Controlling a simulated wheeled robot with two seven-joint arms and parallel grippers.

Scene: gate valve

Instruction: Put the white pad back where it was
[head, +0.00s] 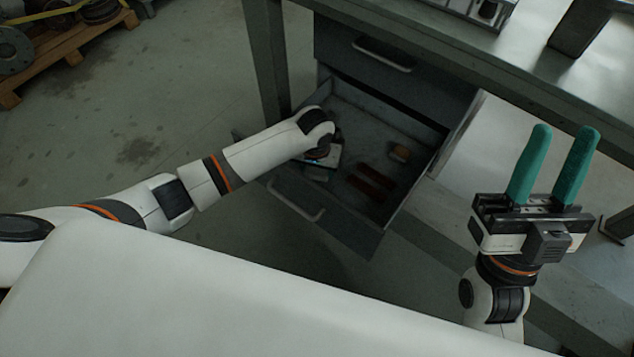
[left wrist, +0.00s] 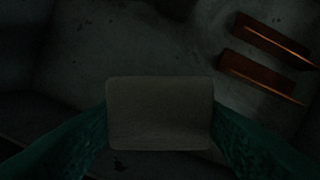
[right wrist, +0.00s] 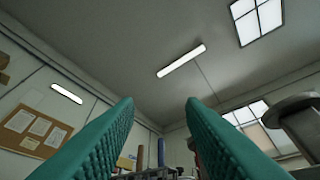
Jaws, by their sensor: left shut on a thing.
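The white pad (left wrist: 160,115) looks grey in the dim light and sits between the green fingers of my left gripper (left wrist: 160,140) in the left wrist view. The fingers press on its two sides. In the head view my left gripper (head: 322,158) reaches down into the open lower drawer (head: 310,213), and its body hides the pad. Whether the pad touches the drawer floor I cannot tell. My right gripper (head: 563,135) is raised at the right, fingers up, open and empty.
Two reddish-brown bars (head: 371,184) lie in the drawer, also seen in the left wrist view (left wrist: 262,76). The closed upper drawer (head: 375,75) and the bench top (head: 570,85) overhang the back.

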